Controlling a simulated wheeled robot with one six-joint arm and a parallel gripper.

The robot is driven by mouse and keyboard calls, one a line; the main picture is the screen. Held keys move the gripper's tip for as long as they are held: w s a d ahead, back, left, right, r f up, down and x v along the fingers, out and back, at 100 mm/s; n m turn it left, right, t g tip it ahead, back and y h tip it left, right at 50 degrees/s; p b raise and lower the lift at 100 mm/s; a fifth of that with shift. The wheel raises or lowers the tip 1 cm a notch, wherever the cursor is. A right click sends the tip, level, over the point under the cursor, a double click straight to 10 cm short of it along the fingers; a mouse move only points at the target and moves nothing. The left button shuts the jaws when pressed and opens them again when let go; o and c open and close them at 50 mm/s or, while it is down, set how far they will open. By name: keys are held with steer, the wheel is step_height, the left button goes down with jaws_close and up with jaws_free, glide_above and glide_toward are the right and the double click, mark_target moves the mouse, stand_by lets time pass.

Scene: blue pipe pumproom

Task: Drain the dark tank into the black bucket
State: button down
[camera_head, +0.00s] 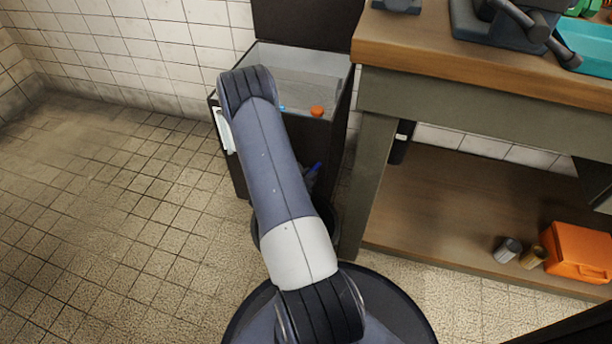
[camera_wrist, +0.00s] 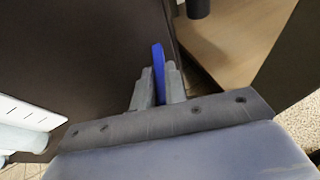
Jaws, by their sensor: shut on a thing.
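The dark tank (camera_head: 233,172) stands against the tiled wall with its lid raised. Clear liquid and an orange ball (camera_head: 317,111) show inside it. In the wrist view the tank's dark wall (camera_wrist: 80,50) fills much of the left side. My gripper (camera_wrist: 158,85) is shut on a blue handle (camera_wrist: 158,58) in front of that wall; the handle stands nearly upright in that picture. In the head view the blue handle (camera_head: 316,168) shows just right of my arm. The black bucket (camera_head: 255,232) is on the floor below, mostly hidden by my arm.
A workbench (camera_head: 480,75) with a lower shelf (camera_head: 450,210) stands close on the right. The shelf holds an orange case (camera_head: 580,252) and two small cans (camera_head: 508,250). The tiled floor (camera_head: 110,220) on the left is clear.

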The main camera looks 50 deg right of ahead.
steer(key=n+t+b, duration=0.2)
steer(key=shift+s+d+f+n+t+y, duration=0.1)
steer(key=shift+s+n+t+y, duration=0.2)
steer(key=shift+s+t, duration=0.1)
steer(key=shift+n+t+y+b, duration=0.3)
steer(key=shift+n+t, duration=0.2)
steer(key=shift+t, duration=0.3)
steer(key=c, duration=1.4)
jaws_free()
steer(key=shift+c, duration=0.2)
steer(key=p+v, duration=0.2)
steer(key=v, duration=0.9)
steer(key=shift+p, duration=0.4)
